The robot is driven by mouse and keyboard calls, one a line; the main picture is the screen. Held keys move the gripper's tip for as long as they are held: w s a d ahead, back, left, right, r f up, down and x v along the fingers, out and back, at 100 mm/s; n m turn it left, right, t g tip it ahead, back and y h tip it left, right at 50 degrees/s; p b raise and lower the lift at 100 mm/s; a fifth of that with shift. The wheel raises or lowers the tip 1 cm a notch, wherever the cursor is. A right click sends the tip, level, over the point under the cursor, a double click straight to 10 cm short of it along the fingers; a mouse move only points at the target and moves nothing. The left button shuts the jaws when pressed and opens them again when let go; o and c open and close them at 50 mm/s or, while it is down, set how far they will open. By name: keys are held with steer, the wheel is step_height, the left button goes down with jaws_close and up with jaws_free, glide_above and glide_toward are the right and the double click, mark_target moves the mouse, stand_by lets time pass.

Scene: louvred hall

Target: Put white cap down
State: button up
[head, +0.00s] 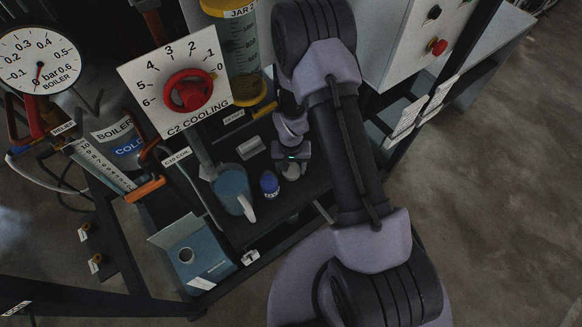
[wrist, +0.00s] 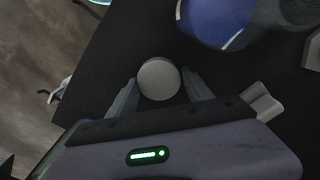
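The white cap (wrist: 159,79) shows in the wrist view as a pale round disc between the two fingertips of my gripper (wrist: 160,84). The fingers meet its left and right sides, so my gripper looks shut on it. In the head view my gripper (head: 291,160) points down over the dark bench top, with a pale piece (head: 291,172) just below it. Whether the cap touches anything beneath it is hidden.
A small blue-capped bottle (head: 269,184) and a blue jug (head: 233,187) stand to the left of my gripper. A blue box (head: 190,256) is at the lower left. A panel with a red knob (head: 189,92) rises behind.

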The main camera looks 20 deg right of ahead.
steer(key=shift+s+f, duration=0.1)
steer(key=shift+s, duration=0.1)
step_height(320, 180, up, 35)
steer(key=s+a+t+p, duration=0.1)
steer(key=s+t+p, duration=0.15)
steer(key=p, duration=0.35)
steer(key=s+a+r+t+y, duration=0.2)
steer(key=s+a+r+t, duration=0.1)
steer(key=s+r, duration=1)
steer(key=shift+s+a+r+m, duration=0.25)
steer(key=shift+s+a+m, duration=0.15)
steer(key=shift+s, duration=0.7)
steer(key=shift+f+b, duration=0.6)
steer(key=shift+b, duration=0.1)
